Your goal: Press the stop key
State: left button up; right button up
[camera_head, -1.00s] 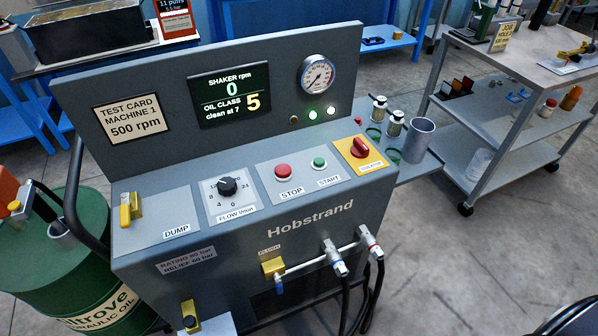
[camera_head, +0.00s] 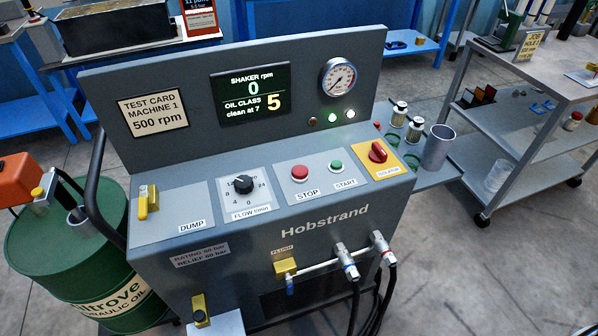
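The red STOP key (camera_head: 299,173) is a round button on the sloped panel of the grey Hobstrand machine (camera_head: 250,215). A STOP label sits below it. The green START key (camera_head: 335,166) is just to its right. The display (camera_head: 250,91) reads shaker rpm 0 and oil class 5, clean at 7. Neither of my grippers is in view.
The red isolator knob (camera_head: 377,152) on a yellow plate is right of START. The flow dial (camera_head: 243,184) and yellow dump lever (camera_head: 147,201) are to the left. A green oil drum (camera_head: 60,260) stands left; a grey trolley (camera_head: 520,150) stands right.

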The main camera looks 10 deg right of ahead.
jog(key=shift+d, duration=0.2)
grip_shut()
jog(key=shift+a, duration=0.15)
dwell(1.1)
